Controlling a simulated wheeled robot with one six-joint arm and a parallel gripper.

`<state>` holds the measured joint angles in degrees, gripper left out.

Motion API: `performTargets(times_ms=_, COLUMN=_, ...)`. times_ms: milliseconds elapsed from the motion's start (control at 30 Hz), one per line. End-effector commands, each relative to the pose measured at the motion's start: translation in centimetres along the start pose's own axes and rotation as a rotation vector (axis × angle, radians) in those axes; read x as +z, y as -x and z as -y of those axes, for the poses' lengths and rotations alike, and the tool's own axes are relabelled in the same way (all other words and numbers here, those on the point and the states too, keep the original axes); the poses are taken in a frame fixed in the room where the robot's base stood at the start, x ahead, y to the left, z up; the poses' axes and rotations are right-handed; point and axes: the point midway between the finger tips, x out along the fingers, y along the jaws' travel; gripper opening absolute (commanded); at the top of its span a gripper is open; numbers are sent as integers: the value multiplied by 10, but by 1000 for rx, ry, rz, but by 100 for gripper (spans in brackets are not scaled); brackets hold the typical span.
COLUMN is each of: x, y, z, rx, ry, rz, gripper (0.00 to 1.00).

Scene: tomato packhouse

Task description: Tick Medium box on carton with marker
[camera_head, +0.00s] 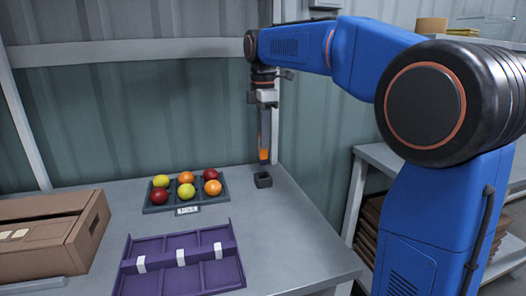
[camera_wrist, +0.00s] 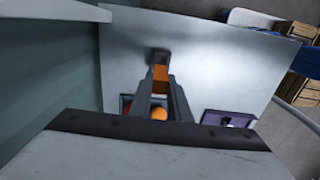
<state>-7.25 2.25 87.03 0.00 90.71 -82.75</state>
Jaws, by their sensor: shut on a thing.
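The brown carton (camera_head: 88,225) stands at the left of the table in the head view, partly cut off by the frame. Pale label patches (camera_head: 14,234) show on it, but their print is too small to read. My gripper (camera_head: 264,138) points down above the back right of the table and is shut on an orange marker (camera_head: 264,155). The marker also shows between the fingers in the wrist view (camera_wrist: 160,75). A small dark square holder (camera_head: 263,181) stands on the table just below the marker, with a gap between them.
A dark tray (camera_head: 153,208) of several red, yellow and orange fruits lies mid-table, with a small display in front. A purple divided tray (camera_head: 180,238) with white tags lies nearer. A corrugated wall is close behind. The table's right side is clear.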

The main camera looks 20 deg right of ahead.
Motion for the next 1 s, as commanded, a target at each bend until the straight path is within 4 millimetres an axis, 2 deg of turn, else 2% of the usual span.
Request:
performTargets(times_ms=100, x=0, y=17, z=0, rx=1, ry=0, rz=0, gripper=0)
performTargets(times_ms=300, x=0, y=33, z=0, rx=1, ry=0, rz=0, gripper=0)
performTargets(times_ms=1000, x=0, y=62, z=0, rx=0, ry=0, rz=0, gripper=0)
